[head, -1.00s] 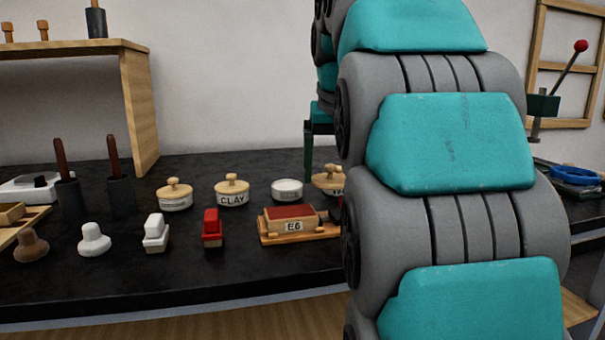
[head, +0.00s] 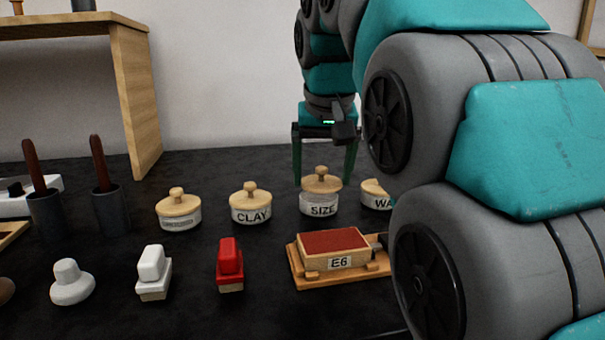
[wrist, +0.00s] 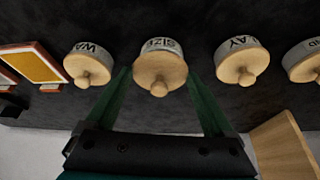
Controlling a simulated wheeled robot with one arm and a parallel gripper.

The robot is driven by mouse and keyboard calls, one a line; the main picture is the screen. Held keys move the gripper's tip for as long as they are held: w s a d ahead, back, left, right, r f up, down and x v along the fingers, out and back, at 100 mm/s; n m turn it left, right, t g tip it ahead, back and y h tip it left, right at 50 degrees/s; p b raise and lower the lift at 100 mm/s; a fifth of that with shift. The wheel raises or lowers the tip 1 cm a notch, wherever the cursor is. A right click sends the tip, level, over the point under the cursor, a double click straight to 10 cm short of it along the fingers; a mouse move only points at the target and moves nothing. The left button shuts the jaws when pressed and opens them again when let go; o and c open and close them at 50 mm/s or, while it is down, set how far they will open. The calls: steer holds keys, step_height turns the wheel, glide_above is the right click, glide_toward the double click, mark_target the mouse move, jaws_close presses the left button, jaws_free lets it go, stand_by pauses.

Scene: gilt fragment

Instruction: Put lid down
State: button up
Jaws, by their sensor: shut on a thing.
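My gripper (head: 322,183) is shut on a round wooden lid (head: 321,184) with a knob. One green finger is at each side of the lid, which is level over the white pot marked SIZE (head: 319,208). In the wrist view, the lid (wrist: 160,76) sits between the fingertips (wrist: 160,72) and hides most of the SIZE pot (wrist: 162,45). It looks larger there than the neighbouring lids.
Lidded pots flank it: CLAY (head: 250,206) on the left and one starting WA (head: 376,196) on the right, partly behind my arm. The E6 block (head: 333,247), red block (head: 230,265) and white block (head: 153,272) stand nearer. Dark bench shows behind the pots.

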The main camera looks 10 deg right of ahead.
steer(key=w+p, duration=0.1)
steer(key=w, duration=0.3)
steer(key=w+p, duration=0.1)
steer(key=w, duration=0.4)
steer(key=w+f+p, duration=0.1)
steer(key=w, duration=0.3)
steer(key=shift+w+f, duration=0.1)
steer(key=shift+w, duration=0.05)
steer(key=shift+f+b, duration=1.5)
steer(key=shift+f, duration=0.3)
steer(key=shift+f, duration=0.15)
steer(key=o, duration=1)
steer(key=shift+o, duration=0.2)
